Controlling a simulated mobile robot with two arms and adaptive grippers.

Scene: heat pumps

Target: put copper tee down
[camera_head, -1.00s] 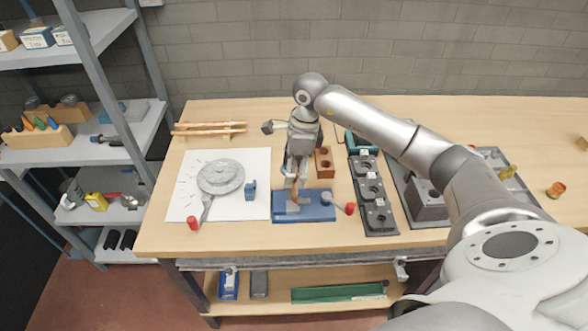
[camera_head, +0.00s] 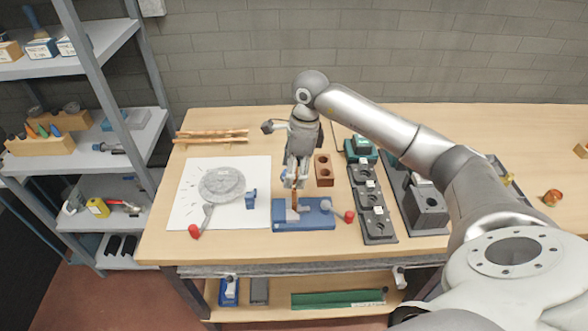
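A thin copper piece, which I take to be the copper tee (camera_head: 295,198), shows below the fingers of my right gripper (camera_head: 297,183). The gripper points down over the blue fixture (camera_head: 318,217). The copper piece is upright, its lower end at the grey block on the fixture; whether it touches there is too small to tell. The fingers are on either side of its top and hide that part. I cannot tell whether they press on it. My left gripper is not in view.
A brown block with holes (camera_head: 323,176) stands just right of the gripper. Dark holders (camera_head: 376,228) are further right. A white sheet with a grey disc (camera_head: 222,184) lies left. Copper tubes (camera_head: 212,134) lie at the back left. A shelf rack (camera_head: 100,185) stands left of the bench.

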